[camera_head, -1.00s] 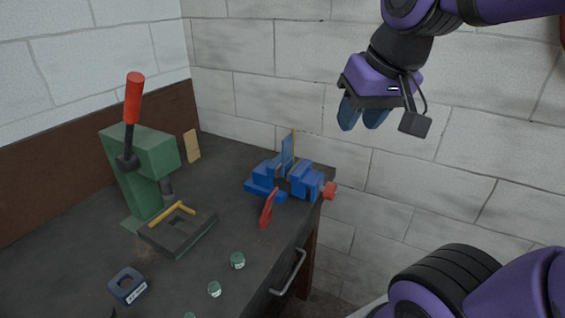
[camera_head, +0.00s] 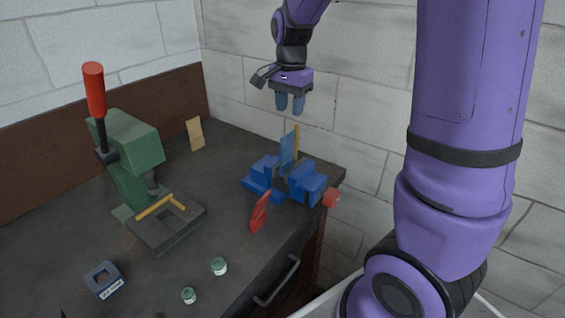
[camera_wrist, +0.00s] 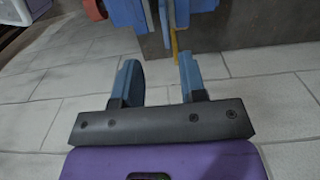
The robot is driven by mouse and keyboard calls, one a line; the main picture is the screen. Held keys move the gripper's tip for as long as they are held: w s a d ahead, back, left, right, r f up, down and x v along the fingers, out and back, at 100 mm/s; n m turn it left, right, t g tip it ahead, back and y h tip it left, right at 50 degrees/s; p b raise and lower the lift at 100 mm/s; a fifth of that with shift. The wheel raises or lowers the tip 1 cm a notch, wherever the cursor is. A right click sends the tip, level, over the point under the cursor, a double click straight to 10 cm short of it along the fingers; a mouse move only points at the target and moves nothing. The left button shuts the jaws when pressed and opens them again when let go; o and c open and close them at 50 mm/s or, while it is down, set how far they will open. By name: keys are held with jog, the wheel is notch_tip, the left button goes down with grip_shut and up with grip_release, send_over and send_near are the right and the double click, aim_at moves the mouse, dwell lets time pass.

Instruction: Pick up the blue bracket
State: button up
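The blue bracket (camera_head: 289,150) is a thin, flat, lighter blue piece standing upright between the jaws of a blue vise (camera_head: 308,181). Its lower part is hidden in the vise. My gripper (camera_head: 290,104) hangs above the bracket in the head view, fingers pointing down, apart from it. In the wrist view my gripper (camera_wrist: 161,78) shows two blue fingers spread apart with only floor tiles between them. The vise (camera_wrist: 125,12) is cut off at the top of that view.
A thin yellow upright strip (camera_head: 296,142) stands right beside the bracket. A red handle (camera_head: 260,212) sticks out in front of the vise. A green press (camera_head: 134,155) with a red-gripped lever, a dark blue block (camera_head: 104,280) and small jars (camera_head: 219,266) occupy the bench's left and front.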

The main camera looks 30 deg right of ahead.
aim_at(287, 134)
jog(key=shift+w+f, duration=0.25)
jog(key=shift+f, duration=0.5)
notch_tip(287, 134, down, 10)
jog(key=shift+w+a+r, duration=0.1)
jog(key=shift+c, duration=0.4)
grip_shut()
